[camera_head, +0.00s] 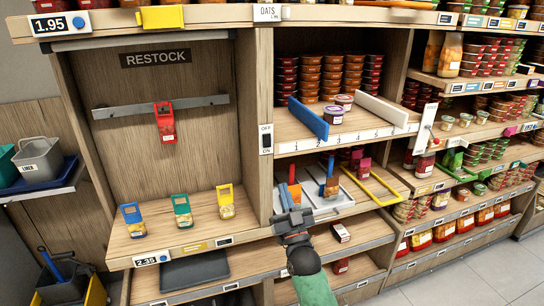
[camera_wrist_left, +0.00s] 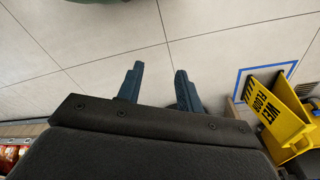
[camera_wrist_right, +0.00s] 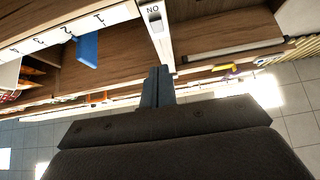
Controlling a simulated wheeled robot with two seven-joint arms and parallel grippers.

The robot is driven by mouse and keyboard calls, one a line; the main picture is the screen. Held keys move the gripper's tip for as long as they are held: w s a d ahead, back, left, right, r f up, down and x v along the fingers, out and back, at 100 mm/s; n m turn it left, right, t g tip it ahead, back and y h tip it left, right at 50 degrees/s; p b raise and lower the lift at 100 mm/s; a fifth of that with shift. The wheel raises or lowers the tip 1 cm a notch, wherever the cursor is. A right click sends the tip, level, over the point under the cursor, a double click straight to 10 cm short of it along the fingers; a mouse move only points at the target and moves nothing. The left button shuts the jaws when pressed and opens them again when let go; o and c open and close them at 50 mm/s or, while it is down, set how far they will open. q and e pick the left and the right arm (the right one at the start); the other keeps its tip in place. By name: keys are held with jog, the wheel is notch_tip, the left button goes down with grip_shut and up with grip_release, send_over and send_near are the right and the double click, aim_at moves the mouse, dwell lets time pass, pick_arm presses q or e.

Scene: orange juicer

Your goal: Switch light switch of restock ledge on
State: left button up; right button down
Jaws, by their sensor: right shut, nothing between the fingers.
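The light switch (camera_head: 266,139) is a small dark rocker on a white plate on the wooden post right of the RESTOCK bay. OFF is printed above it and ON below. Its rocker position is too small to tell. The restock ledge (camera_head: 160,243) lies to its left. In the right wrist view, the switch plate (camera_wrist_right: 155,16) shows ahead of the fingers. My right gripper (camera_head: 292,216) is shut and empty, below the switch and apart from it; its fingers also show in the right wrist view (camera_wrist_right: 158,76). My left gripper (camera_wrist_left: 158,78) is open and empty over the floor.
Yellow, green and blue packages (camera_head: 182,211) stand on the ledge; a red one (camera_head: 165,122) hangs from a rail. Trays with brushes (camera_head: 330,186) lie near my right gripper. A yellow wet-floor sign (camera_wrist_left: 276,112) stands low.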

aim_at(267, 143)
dwell(0.3)
